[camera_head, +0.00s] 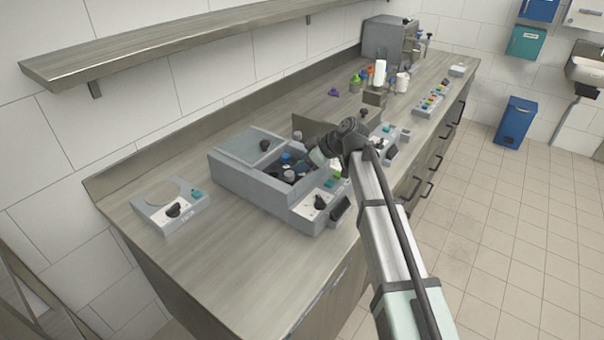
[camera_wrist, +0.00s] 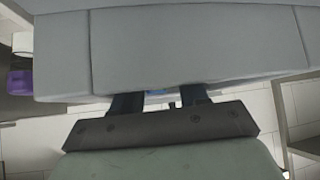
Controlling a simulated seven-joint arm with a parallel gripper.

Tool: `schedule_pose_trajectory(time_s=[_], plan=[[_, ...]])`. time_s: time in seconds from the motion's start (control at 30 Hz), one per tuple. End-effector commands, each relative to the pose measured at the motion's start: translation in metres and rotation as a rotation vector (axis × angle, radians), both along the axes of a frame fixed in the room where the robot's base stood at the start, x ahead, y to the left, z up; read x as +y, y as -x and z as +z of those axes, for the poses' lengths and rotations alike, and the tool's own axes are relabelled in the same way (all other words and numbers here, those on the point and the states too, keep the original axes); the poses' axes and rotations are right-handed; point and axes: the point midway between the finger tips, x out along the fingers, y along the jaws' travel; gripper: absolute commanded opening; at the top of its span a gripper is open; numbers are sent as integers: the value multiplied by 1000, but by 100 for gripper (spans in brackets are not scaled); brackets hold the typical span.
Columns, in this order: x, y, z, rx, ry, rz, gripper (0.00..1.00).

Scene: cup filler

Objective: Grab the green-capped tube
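My gripper (camera_head: 310,162) reaches down over the open bay of the grey machine (camera_head: 255,193) in the head view. In the wrist view its two dark fingers (camera_wrist: 160,100) stand apart at their bases, with a little blue between or behind them. A grey panel (camera_wrist: 180,45) covers their tips, so I cannot tell whether they hold anything. The bay holds dark and blue-capped items (camera_head: 285,158) and grey knobs or caps (camera_head: 290,175). A small green spot (camera_head: 337,173) shows beside the bay near my gripper; I cannot tell if it is the green-capped tube.
A flat device with a round plate (camera_head: 165,192) stands at the left. Further back are a purple item (camera_head: 334,92), several coloured bottles (camera_head: 360,78), a white cylinder (camera_head: 380,73) and a large grey machine (camera_head: 388,40). Bare counter (camera_head: 205,265) lies in front.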

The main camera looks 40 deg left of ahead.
Motion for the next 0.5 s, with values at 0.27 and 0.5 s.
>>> schedule_pose_trajectory(time_s=[0.27, 0.5], plan=[[0, 0, 0, 0, 0, 0, 17], [0, 0, 0, 0, 0, 0, 1]])
